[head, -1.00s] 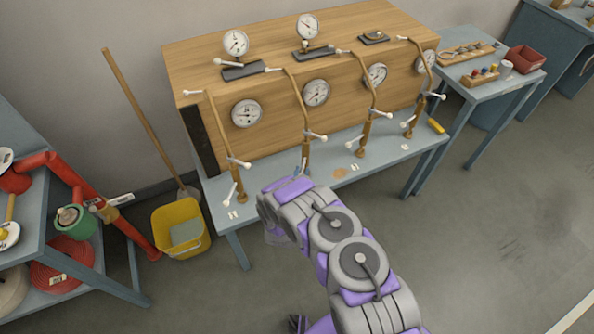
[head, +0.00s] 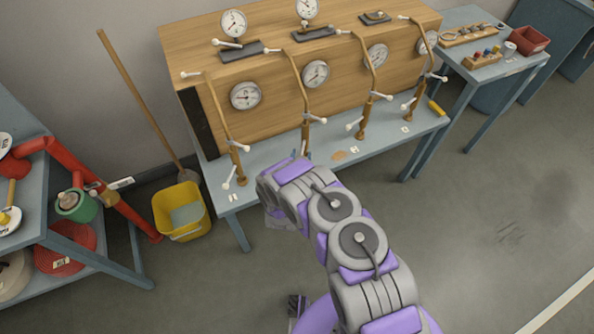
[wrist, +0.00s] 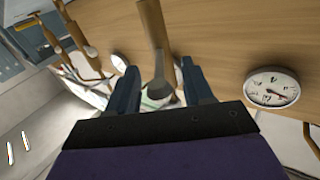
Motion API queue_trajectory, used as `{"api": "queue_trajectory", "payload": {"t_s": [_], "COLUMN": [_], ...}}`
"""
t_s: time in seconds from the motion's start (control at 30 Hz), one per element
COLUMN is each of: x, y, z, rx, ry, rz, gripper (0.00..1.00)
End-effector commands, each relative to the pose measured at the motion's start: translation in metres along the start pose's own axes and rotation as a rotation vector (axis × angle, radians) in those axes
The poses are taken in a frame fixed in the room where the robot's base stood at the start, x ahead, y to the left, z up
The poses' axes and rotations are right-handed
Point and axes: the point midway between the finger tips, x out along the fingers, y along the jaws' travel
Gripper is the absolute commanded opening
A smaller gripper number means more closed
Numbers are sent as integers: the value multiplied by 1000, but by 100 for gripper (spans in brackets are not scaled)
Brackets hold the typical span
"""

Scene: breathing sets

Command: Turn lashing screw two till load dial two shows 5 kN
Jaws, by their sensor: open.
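Several brass lashing screws with white-tipped cross handles hang down the front of a wooden crate. The second from the left (head: 306,130), which I take as screw two, has a white-tipped handle. The round white dial beside it (head: 315,73) is on the crate front; its reading is too small to make out. My gripper (wrist: 160,70) is open, with its two blue fingers on either side of a brass rod (wrist: 152,28) in the wrist view. I cannot tell if they touch it. A dial (wrist: 272,88) shows at the right there. In the head view my arm mostly hides the gripper.
The crate (head: 285,100) stands on a grey-blue bench (head: 385,140). Neighbouring screws stand close on both sides, left (head: 232,150) and right (head: 362,115). A yellow bucket (head: 182,212) and a broom (head: 140,100) are at the left. The floor at right is clear.

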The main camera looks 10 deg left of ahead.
Motion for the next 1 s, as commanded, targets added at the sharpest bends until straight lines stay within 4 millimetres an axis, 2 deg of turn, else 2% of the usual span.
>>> {"api": "queue_trajectory", "payload": {"t_s": [0.17,0.5,0.7,0.83,1.0], "x": [-28,-104,-142,-157,-166], "y": [-2,-3,-2,-2,0], "z": [-2,-1,-1,0,1], "rx": [-4,-4,-3,-1,-2], "ry": [-2,-4,-3,-2,-2], "rz": [-6,-8,-6,-3,-1], "gripper": [51,51,51,51,51]}}
